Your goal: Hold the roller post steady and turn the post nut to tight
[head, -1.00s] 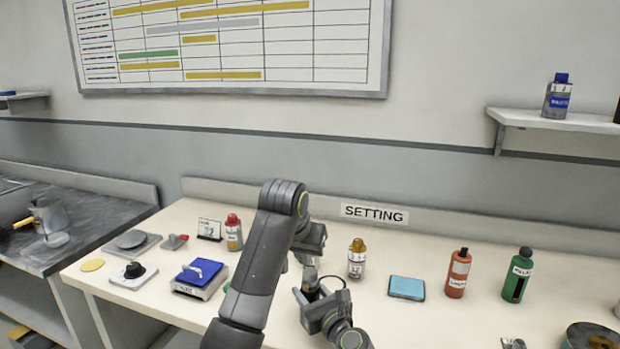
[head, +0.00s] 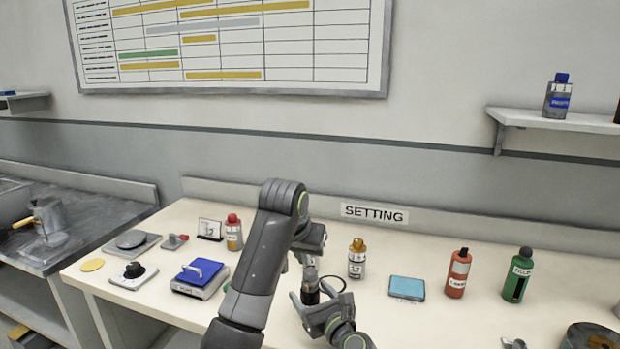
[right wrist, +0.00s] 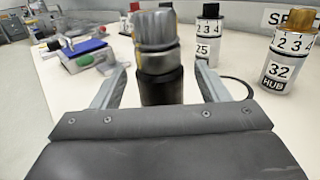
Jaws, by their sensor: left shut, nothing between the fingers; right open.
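The roller post (head: 310,295) is a dark upright cylinder on the bench, also shown in the right wrist view (right wrist: 161,88). The post nut (right wrist: 157,32) is a grey metallic cap on its top. My right gripper (head: 321,302) is open low at the post. In the right wrist view its fingers (right wrist: 158,88) stand on either side of the post, with gaps to it. My left gripper (head: 309,259) is shut and empty, above and close to the post's top. My left arm hides part of the bench, and I cannot tell whether that gripper touches the nut.
A gold-capped bottle (head: 357,260) and a blue pad (head: 407,288) stand to the right. A red bottle (head: 458,275) and a green bottle (head: 517,276) are further right. A blue-topped device (head: 200,277) lies left. A thin dark loop (head: 340,284) lies beside the post.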

